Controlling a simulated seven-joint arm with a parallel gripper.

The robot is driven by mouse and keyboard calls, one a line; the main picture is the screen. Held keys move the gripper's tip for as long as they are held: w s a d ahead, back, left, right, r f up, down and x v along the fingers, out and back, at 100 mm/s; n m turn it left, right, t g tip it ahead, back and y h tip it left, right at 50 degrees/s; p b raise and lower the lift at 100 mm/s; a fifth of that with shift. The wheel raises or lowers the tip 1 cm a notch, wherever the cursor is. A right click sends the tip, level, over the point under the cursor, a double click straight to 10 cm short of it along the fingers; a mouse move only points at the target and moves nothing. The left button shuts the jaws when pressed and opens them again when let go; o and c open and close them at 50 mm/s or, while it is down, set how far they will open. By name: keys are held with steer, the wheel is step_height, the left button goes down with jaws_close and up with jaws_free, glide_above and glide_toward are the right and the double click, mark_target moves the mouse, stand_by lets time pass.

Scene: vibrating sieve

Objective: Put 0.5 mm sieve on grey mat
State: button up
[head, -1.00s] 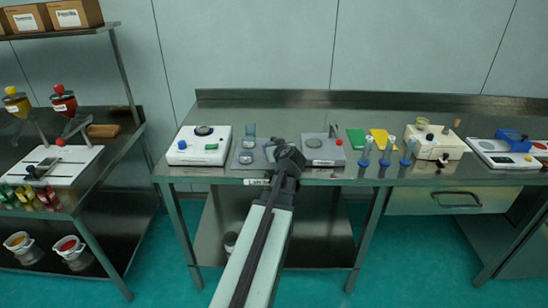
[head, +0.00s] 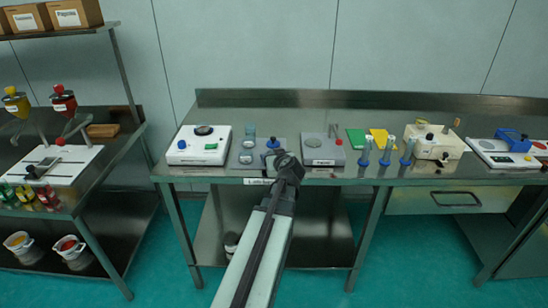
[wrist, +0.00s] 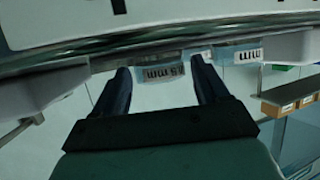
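My gripper (head: 289,162) is over the bench's front edge, near small round pieces on a flat grey surface (head: 234,163), perhaps the grey mat. One piece has a blue top (head: 272,143); paler pieces (head: 248,143) stand to its left. In the wrist view my gripper (wrist: 160,68) has its fingers apart. A labelled piece ending in "mm" (wrist: 161,73) shows upside down between the fingertips, with no clear contact. Another labelled piece (wrist: 238,54) is to its right. I cannot tell which is the 0.5 mm sieve.
A white device (head: 198,147) stands left of the grey surface, and a grey device (head: 322,153) to its right. The bench's back strip is clear.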

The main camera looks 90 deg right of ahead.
steer(key=shift+o, duration=0.5)
steer(key=shift+r, duration=0.1)
steer(key=v, duration=0.7)
steer(key=shift+s+a+r, duration=0.1)
steer(key=shift+a, duration=0.15)
